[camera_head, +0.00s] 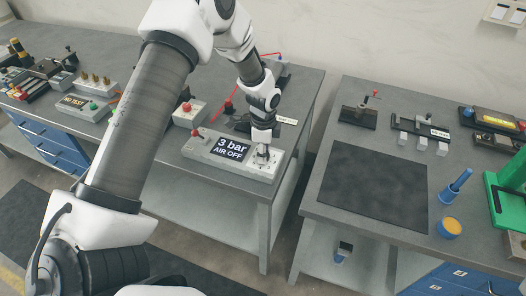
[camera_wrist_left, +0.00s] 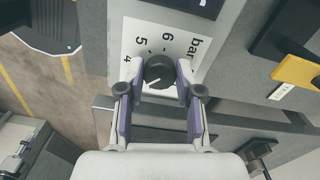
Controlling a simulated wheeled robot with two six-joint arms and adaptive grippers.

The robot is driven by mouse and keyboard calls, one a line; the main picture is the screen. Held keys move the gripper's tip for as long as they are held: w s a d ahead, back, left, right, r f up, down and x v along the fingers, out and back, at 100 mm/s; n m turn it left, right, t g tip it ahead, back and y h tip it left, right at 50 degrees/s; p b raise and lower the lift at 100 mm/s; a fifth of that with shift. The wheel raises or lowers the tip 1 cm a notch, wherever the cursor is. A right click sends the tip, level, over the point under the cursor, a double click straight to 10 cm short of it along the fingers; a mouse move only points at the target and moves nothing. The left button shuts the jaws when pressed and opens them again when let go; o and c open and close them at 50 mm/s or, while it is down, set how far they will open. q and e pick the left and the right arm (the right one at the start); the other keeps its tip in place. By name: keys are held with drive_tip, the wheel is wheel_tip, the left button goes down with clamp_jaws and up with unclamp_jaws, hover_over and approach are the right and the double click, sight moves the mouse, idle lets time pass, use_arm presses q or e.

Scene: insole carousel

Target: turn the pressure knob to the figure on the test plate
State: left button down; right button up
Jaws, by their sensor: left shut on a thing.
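A grey box (camera_head: 208,160) stands on the left bench. Its dark test plate (camera_head: 231,147) reads "3 bar AIR OFF" in white. My left gripper (camera_head: 262,154) points down at the white dial at the box's right end. In the left wrist view, my left gripper (camera_wrist_left: 159,88) is shut on the black pressure knob (camera_wrist_left: 158,71), a finger on each side. The white dial (camera_wrist_left: 137,28) shows 4, 5, 6 and "bar". The knob's white mark points to the lower left, past the 4; the figures there are hidden by the finger. My right gripper is not in view.
A red lever (camera_head: 195,133) stands at the box's left end, and a box with a red button (camera_head: 187,108) is behind it. A "NO TEST" box (camera_head: 73,101) is farther left. The right bench carries a dark mat (camera_head: 373,179), with a gap between the benches.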

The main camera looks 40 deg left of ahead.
use_arm(q)
drive_tip(key=shift+s+f, duration=0.15)
drive_tip(key=shift+f, duration=0.05)
drive_tip(key=c, duration=0.8)
unclamp_jaws()
drive_tip(key=shift+c, duration=0.2)
drive_tip(key=shift+o, duration=0.4)
drive_tip(key=shift+d, duration=0.1)
wheel_tip(320, 180, up, 12)
drive_tip(key=shift+w, duration=0.2)
